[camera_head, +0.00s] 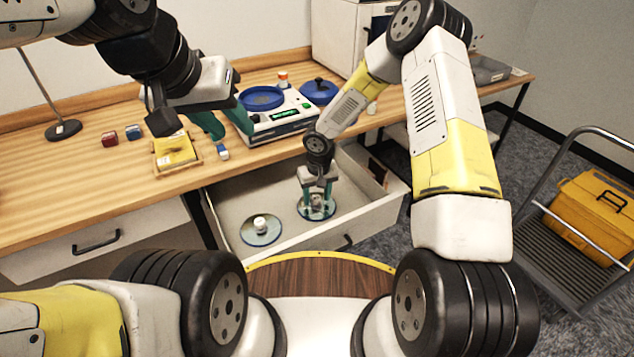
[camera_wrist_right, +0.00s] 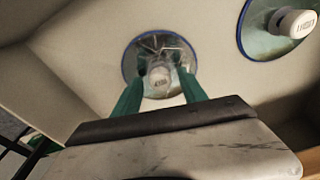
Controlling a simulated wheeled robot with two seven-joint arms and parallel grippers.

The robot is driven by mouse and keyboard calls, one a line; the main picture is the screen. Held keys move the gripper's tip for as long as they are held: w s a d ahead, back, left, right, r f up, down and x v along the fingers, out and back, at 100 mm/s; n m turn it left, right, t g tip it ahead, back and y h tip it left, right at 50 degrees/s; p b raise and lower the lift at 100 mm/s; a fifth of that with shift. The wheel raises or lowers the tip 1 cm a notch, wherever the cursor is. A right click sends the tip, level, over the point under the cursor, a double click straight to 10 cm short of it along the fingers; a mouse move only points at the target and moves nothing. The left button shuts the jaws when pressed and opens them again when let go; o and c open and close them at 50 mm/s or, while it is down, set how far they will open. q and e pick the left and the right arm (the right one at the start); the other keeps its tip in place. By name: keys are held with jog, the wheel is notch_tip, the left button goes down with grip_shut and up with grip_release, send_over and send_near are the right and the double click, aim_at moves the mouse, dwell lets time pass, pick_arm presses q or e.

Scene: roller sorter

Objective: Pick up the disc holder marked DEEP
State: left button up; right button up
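Two disc holders, each a clear blue-rimmed disc with a white knob, lie in the open drawer (camera_head: 222,208). The left one (camera_head: 261,230) stands free; it also shows in the right wrist view (camera_wrist_right: 262,42), with small marks on its knob that I cannot read. The right one (camera_head: 318,212) is under my right gripper (camera_head: 317,197). In the right wrist view the green fingers (camera_wrist_right: 161,75) are apart, with the white knob of this holder (camera_wrist_right: 159,78) between them and gaps on both sides. My left gripper (camera_head: 230,127) is open and empty above the table.
The wooden table (camera_head: 90,178) holds a device with a display (camera_head: 275,123), blue round dishes (camera_head: 262,97), a yellow tray (camera_head: 175,152) and small red and blue blocks (camera_head: 133,132). The drawer walls surround my right gripper. A cart with a yellow case (camera_head: 594,218) stands at right.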

grip_shut()
